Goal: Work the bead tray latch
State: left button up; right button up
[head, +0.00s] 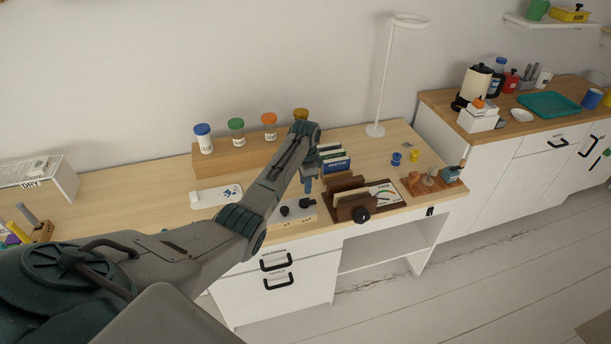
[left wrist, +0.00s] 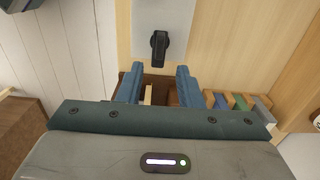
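My left gripper (head: 308,184) points down over the desk, just above a pale panel (head: 294,219) with black knobs. In the left wrist view its two blue fingers (left wrist: 158,84) are apart, with no object held between them. A grey plate with a black lever-like knob (left wrist: 159,48) lies beyond the fingertips there, apart from them. A white tray-like piece with blue dots (head: 216,195) lies left of the gripper; I cannot tell whether it is the bead tray. No latch can be made out for certain. My right gripper is not in view.
A brown wooden organizer (head: 349,199) with a black knob stands right of the gripper. Colored files (head: 336,162) stand behind, also seen in the left wrist view (left wrist: 238,101). Capped jars stand on a wooden riser (head: 222,154). A white lamp (head: 375,130) stands at the back.

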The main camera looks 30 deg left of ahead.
pick_arm(q)
jog(key=shift+r+b, duration=0.3)
jog(key=shift+r, duration=1.7)
